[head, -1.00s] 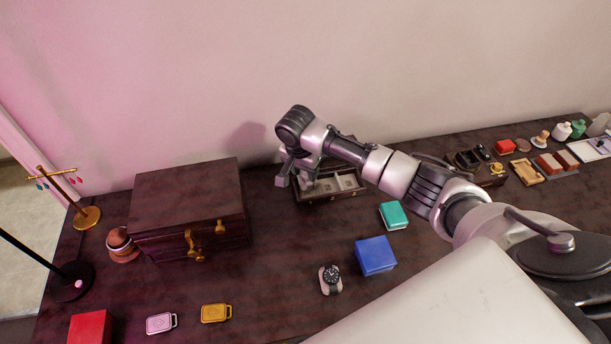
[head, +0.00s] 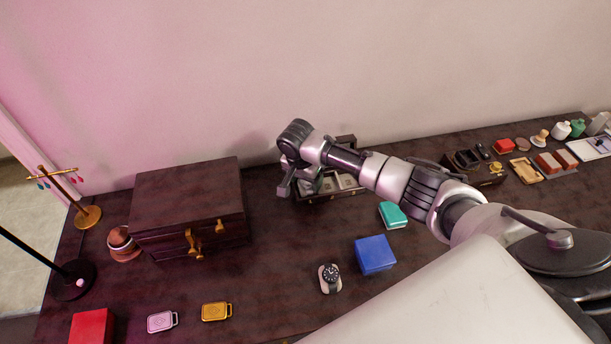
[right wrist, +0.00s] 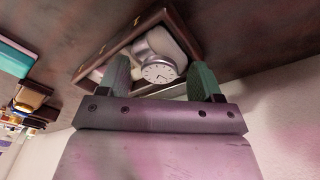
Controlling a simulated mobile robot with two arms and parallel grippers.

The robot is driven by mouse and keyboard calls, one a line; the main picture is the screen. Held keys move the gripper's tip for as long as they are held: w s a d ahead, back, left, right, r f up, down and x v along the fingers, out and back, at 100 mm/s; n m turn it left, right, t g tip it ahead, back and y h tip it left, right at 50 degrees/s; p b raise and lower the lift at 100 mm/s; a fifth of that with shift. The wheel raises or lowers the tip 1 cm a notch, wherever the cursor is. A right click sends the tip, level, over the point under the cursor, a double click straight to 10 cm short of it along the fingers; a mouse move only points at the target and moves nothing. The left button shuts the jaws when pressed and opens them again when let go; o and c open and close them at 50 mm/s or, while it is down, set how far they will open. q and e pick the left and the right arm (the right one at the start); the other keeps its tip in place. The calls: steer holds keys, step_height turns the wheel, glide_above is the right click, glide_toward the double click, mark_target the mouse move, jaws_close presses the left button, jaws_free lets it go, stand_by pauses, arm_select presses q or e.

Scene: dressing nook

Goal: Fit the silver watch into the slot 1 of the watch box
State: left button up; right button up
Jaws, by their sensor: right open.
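The watch box (head: 352,191) stands open at the back of the dressing table, partly hidden behind my right arm. My right gripper (head: 300,190) is over its left part. In the right wrist view, the silver watch (right wrist: 160,72) with a white dial sits on a pale cushion inside the box (right wrist: 125,40), toward one end. My right gripper (right wrist: 161,68) is open, with one finger on each side of the watch. Contact between fingers and watch cannot be made out. The slot number cannot be read. My left gripper is out of view.
A dark-dialled watch (head: 330,279) lies on the table (head: 270,260) near a blue box (head: 375,255) and a teal box (head: 393,215). A large brown chest (head: 190,205) stands to the left. Two luggage tags and a red box (head: 91,327) lie in front.

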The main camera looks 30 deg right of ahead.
mark_target(300, 190)
step_height(300, 190, up, 12)
steer(key=a, duration=0.2)
steer(key=shift+s+b, duration=0.25)
steer(key=shift+b, duration=0.1)
stand_by(0.4)
